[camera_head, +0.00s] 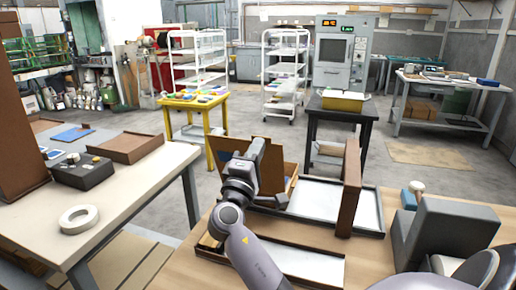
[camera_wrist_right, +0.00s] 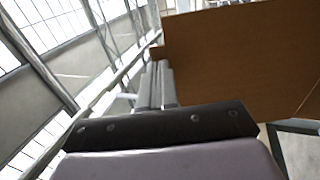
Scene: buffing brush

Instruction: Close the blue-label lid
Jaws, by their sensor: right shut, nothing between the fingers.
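My right gripper (camera_head: 258,146) is up over the near table at the middle of the head view. In the right wrist view its fingers (camera_wrist_right: 155,82) are shut and empty, beside a large brown panel (camera_wrist_right: 245,60). In the head view a tilted brown lid (camera_head: 278,158) stands open just behind the gripper, partly hidden by it. A second brown lid (camera_head: 349,188) stands upright to the right, at a shallow dark-rimmed box with a pale inside (camera_head: 322,199). Another shallow tray (camera_head: 310,262) lies nearer, partly covered by my arm. My left gripper is not in view.
A left table holds a tape roll (camera_head: 78,219) and a black box (camera_head: 84,172). Open floor lies between the tables.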

